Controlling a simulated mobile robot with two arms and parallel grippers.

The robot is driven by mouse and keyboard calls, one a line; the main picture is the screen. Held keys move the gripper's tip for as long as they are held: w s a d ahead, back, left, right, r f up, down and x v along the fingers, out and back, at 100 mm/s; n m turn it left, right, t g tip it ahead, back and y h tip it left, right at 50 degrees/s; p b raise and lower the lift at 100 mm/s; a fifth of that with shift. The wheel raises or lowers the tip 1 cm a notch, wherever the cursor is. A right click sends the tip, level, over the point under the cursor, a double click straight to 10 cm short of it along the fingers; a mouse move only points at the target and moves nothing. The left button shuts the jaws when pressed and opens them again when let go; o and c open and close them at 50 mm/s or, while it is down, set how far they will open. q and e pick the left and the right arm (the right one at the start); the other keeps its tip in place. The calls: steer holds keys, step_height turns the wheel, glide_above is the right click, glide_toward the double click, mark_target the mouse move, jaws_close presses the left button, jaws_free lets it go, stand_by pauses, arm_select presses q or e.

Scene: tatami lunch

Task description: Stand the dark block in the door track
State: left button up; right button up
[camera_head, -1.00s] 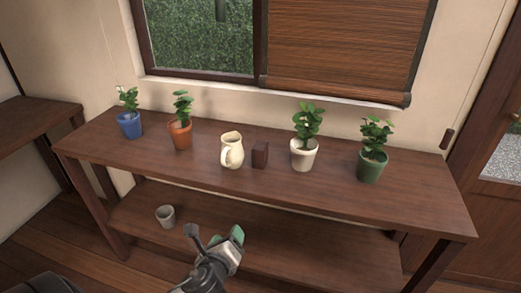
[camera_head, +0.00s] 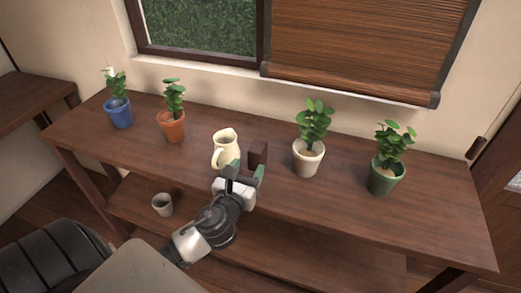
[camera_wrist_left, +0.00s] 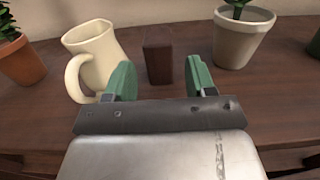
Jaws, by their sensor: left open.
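The dark block (camera_head: 258,152) stands upright on the wooden table, between the cream jug and the white pot. In the left wrist view the dark block (camera_wrist_left: 158,55) is ahead of and between the green fingertips. My left gripper (camera_head: 247,171) is open, at the table's front side just short of the block. In the left wrist view its fingers (camera_wrist_left: 159,80) are spread and hold nothing. My right gripper is not in view. I cannot make out a door track in these frames.
The cream jug (camera_head: 224,149) is close beside my left finger; the white pot (camera_head: 307,160) is right of the block. Blue (camera_head: 119,113), orange (camera_head: 172,127) and green (camera_head: 385,177) plant pots stand along the table (camera_head: 440,215). A grey cup (camera_head: 162,204) sits on the lower shelf.

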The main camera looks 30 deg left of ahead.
mark_target(254, 154)
arm_select(q)
steer(key=x, duration=0.8)
steer(key=shift+w+a, duration=0.2)
steer(key=shift+w, duration=0.1)
steer(key=shift+s, duration=0.1)
steer(key=shift+c, duration=0.4)
steer(key=c, duration=0.7)
steer(key=shift+r, duration=0.15)
